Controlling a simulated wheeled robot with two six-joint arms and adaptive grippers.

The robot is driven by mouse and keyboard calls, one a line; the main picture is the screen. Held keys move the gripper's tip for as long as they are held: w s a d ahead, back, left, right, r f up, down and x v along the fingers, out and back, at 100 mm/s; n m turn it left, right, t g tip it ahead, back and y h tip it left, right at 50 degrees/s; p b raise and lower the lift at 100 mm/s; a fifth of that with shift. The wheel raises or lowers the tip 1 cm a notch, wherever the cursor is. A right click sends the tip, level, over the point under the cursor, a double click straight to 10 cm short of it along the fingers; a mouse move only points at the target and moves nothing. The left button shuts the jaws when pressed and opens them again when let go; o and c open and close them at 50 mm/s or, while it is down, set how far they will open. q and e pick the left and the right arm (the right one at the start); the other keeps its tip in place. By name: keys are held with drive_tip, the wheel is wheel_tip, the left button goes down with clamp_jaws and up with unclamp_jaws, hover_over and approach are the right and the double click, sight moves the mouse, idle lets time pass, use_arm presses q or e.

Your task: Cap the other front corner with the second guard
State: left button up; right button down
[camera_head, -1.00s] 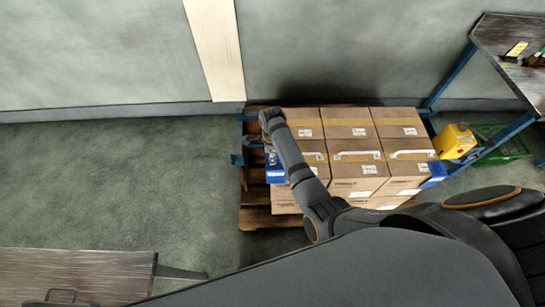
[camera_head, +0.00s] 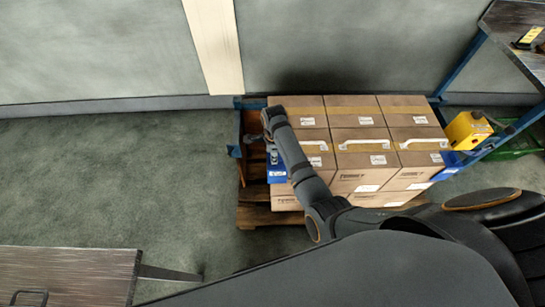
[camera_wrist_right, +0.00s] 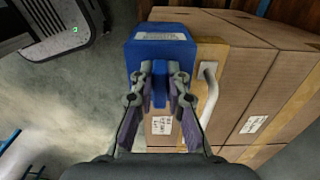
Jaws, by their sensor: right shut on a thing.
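My right gripper (camera_head: 271,150) is at the left front corner of the stack of cardboard boxes (camera_head: 352,145). It is shut on a blue corner guard (camera_head: 277,173). In the wrist view the gripper (camera_wrist_right: 160,80) grips a fin of the guard (camera_wrist_right: 160,48), which lies at the corner of a taped box (camera_wrist_right: 215,60). The guard looks upright; whether it touches the box is unclear. Another blue guard (camera_head: 448,166) sits on the right front corner of the stack. My left gripper is out of view.
The boxes stand on a wooden pallet (camera_head: 254,216). A yellow object (camera_head: 468,131) and a blue-legged workbench (camera_head: 510,45) are to the right. A dark table (camera_head: 70,275) is at lower left. Bare floor lies left of the pallet.

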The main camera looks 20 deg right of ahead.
drive_tip(key=c, duration=1.3)
unclamp_jaws()
drive_tip(key=shift+o, duration=0.2)
wheel_tip(320, 180, up, 12)
